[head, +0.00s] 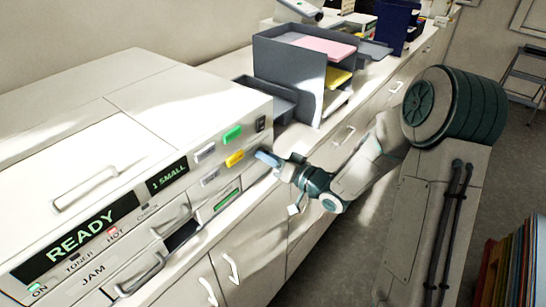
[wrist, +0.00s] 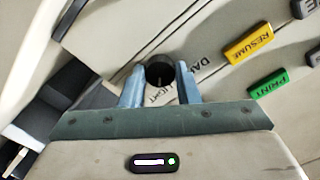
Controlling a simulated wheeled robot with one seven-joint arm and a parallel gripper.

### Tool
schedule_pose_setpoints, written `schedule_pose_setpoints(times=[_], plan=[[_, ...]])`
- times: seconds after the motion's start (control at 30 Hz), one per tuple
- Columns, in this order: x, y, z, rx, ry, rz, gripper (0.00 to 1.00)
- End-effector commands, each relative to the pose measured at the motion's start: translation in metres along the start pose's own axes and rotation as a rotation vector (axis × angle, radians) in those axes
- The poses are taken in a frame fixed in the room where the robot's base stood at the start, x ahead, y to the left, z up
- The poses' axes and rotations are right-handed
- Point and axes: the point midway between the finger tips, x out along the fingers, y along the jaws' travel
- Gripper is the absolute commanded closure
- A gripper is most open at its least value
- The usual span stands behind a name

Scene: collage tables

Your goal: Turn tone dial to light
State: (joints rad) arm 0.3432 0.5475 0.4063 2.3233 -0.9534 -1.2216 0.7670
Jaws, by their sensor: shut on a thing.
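The tone dial (wrist: 159,69) is a round black knob on the pale front panel of the copier (head: 120,95). In the wrist view, my gripper (wrist: 160,84) has a blue finger on each side of the dial and is shut on it. The printed word LIGHT lies just below the dial, between the fingers, and DARK, partly covered, is to its right. Which way the dial points is not clear. In the head view my gripper (head: 267,158) reaches the panel's right end, and the dial is hidden behind its fingers.
A yellow RESUME button (wrist: 248,43) and a green PRINT button (wrist: 268,85) sit right of the dial in the wrist view. The copier's display (head: 75,240) reads READY. A grey paper tray stack (head: 290,75) stands on the counter behind my gripper.

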Motion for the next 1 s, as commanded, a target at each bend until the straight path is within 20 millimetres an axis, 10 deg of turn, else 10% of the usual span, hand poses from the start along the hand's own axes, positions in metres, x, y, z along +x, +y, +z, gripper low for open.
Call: schedule_pose_setpoints(times=[0.23,0.27,0.33,0.73,1.0], plan=[[0.002,-0.002,0.002,0.002,-0.004,-0.007,0.94],[0.001,-0.002,0.002,0.002,-0.004,-0.007,0.69],[0.001,-0.002,0.002,0.001,-0.004,-0.006,0.49],[-0.009,0.002,0.000,-0.001,0.002,0.003,0.49],[-0.063,0.003,0.001,-0.002,0.004,0.007,0.49]])
